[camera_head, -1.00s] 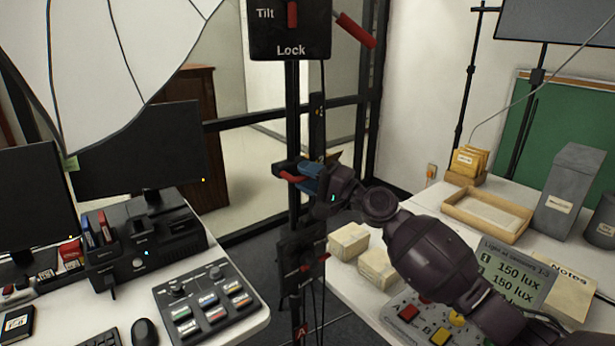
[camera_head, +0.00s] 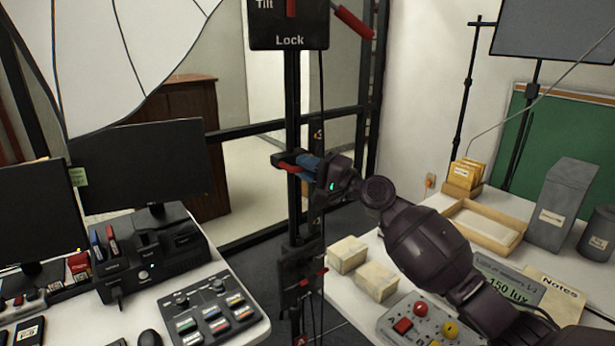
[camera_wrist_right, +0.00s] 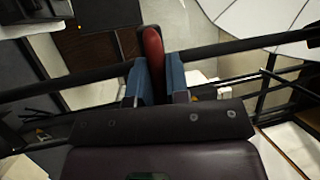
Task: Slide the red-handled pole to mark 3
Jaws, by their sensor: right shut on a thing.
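A black upright pole (camera_head: 292,95) stands in the middle of the head view. A red handle (camera_head: 288,166) on a dark bracket sticks out from it. My right gripper (camera_head: 304,164) reaches in from the right with its blue fingers shut on the red handle. In the right wrist view the red handle (camera_wrist_right: 153,50) stands between the two blue fingers (camera_wrist_right: 156,82). Small orange marks (camera_head: 318,134) show on a dark strip just behind the pole; I cannot read their numbers. My left gripper is not in view.
A lower bracket (camera_head: 300,272) sits below the gripper. A desk with a button console (camera_head: 208,310) is at left; a table with pale boxes (camera_head: 347,254) and a wooden tray (camera_head: 485,222) is at right.

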